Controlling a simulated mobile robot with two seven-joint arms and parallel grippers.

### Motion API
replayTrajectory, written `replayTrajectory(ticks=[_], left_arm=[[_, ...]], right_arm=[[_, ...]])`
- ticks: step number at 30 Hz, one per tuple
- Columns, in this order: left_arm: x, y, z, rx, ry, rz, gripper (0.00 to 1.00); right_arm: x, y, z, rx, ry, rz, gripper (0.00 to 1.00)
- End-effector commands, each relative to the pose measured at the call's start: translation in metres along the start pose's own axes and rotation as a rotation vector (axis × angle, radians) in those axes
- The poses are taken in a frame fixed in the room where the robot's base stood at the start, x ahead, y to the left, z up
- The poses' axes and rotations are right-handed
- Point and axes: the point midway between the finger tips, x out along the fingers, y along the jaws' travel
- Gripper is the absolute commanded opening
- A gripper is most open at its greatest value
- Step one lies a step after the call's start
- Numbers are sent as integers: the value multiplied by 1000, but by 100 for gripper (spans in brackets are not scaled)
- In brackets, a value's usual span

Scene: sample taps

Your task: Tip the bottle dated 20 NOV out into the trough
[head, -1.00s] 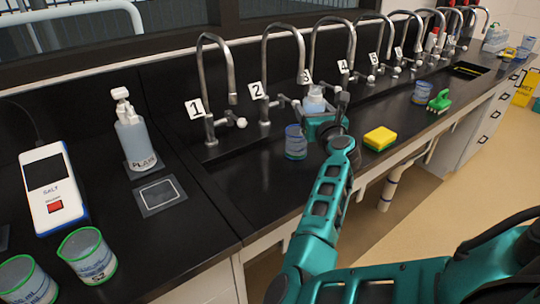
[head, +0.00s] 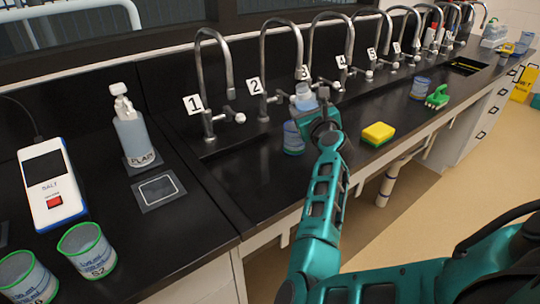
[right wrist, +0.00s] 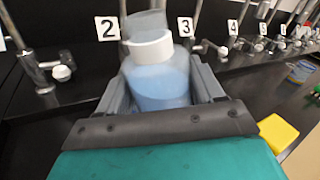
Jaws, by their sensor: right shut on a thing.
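A bottle with a white neck ring and pale blue contents (right wrist: 160,80) is between the fingers of my right gripper (right wrist: 163,95) in the right wrist view, and it looks about upright. In the head view the bottle (head: 305,97) shows above my right gripper (head: 318,118), in front of the taps numbered 2 and 3. No date can be read on it. The black trough (head: 232,147) runs along under the taps, and the bottle is near it. My left gripper is not in view.
A blue-rimmed beaker (head: 293,138) stands just left of my right gripper. A yellow sponge (head: 378,134), a green brush (head: 437,97) and another beaker (head: 420,87) are to the right. At left are a salt meter (head: 50,185), a PLAIN pump bottle (head: 132,130) and two green-rimmed beakers (head: 88,250).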

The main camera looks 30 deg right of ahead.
Motion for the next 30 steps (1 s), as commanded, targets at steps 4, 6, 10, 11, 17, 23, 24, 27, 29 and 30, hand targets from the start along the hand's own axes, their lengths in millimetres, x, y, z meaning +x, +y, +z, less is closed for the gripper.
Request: replayTrajectory(ticks=[4,6,10,11,17,23,24,27,29,30], left_arm=[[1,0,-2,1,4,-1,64],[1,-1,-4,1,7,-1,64],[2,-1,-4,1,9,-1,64],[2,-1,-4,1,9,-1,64],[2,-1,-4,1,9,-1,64],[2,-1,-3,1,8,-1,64],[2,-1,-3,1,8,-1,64],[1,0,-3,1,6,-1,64],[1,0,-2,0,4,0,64],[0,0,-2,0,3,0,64]], right_arm=[[0,3,0,-77,3,-2,28],[0,4,3,-111,4,-2,28],[1,6,6,-175,9,-2,28],[1,7,7,-189,10,-2,28],[1,14,4,-291,19,-2,28],[2,20,-5,-388,28,-1,28],[2,20,-7,-406,29,-2,28],[2,22,-13,-449,31,-2,28],[2,22,-13,-454,30,-3,28],[2,22,-13,-459,30,-3,28]])
